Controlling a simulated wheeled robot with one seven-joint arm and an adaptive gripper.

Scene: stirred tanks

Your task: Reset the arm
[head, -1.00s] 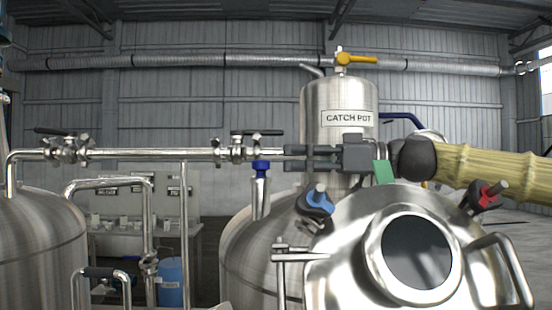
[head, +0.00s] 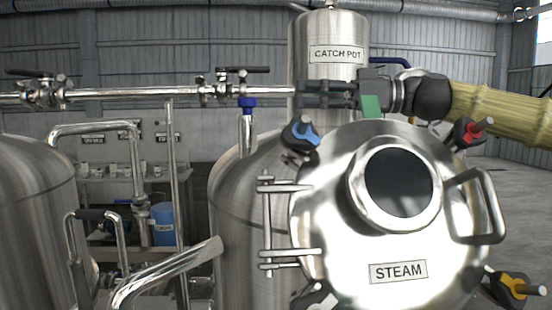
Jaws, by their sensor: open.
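My gripper (head: 303,95) is open, with its dark fingers pointing left and nothing seen between them. My arm reaches in from the right edge, roughly level. In the picture the gripper overlaps the lower part of the steel catch pot (head: 328,30), and how far apart they are in depth cannot be told. Below it is a steel tank lid labelled STEAM (head: 463,230), with a round dark window (head: 402,183). A blue-capped pipe fitting (head: 247,104) stands just left of the fingertips, with a gap in the picture.
A blue clamp knob (head: 300,133), a red one (head: 470,131) and a yellow one (head: 515,289) surround the lid. A steel handle (head: 483,205) juts out at its right. A level pipe with black-handled valves (head: 222,85) runs left. Another steel tank (head: 35,220) stands at far left.

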